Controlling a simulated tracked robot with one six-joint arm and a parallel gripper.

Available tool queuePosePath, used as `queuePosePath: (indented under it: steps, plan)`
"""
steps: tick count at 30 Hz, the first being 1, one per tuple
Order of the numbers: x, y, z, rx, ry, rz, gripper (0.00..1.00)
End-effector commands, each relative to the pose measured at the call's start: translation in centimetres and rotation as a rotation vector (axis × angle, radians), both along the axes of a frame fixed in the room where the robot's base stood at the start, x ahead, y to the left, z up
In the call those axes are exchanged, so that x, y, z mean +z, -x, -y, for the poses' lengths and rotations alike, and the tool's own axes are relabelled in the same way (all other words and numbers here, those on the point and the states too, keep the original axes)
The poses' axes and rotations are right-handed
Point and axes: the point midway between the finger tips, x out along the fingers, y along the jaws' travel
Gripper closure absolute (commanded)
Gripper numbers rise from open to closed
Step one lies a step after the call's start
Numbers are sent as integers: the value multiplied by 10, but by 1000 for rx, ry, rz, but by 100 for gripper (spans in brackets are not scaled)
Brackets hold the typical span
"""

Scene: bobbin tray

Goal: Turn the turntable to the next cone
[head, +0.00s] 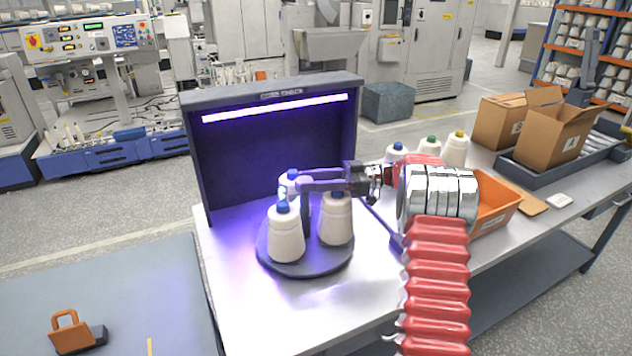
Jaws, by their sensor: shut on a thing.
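The round dark turntable (305,268) sits on the bench in front of a lit inspection hood. It carries white cones with blue tips: one at front left (286,237), one at right (335,226) and one at the back (290,186), partly hidden. My gripper (306,184) reaches in from the right above the turntable, its long fingers passing over the right cone. It is shut, apparently on the dark upright post (306,215) in the turntable's middle. The fingers and cones partly hide the exact contact.
The dark hood (345,130) with a violet-white lamp stands close behind the turntable. Several more cones (455,149), an orange bin (497,213) and cardboard boxes (555,133) are to the right. The bench front (290,310) is clear.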

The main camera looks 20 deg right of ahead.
Motion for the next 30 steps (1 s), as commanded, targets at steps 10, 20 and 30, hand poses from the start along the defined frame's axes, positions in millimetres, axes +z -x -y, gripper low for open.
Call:
queuePosePath:
  steps: [10,20,30]
  plan:
    - [-1,-2,-5,16,-1,-2,100]
    - [0,-2,-5,16,-1,-1,49]
    - [0,-2,-5,16,0,0,43]
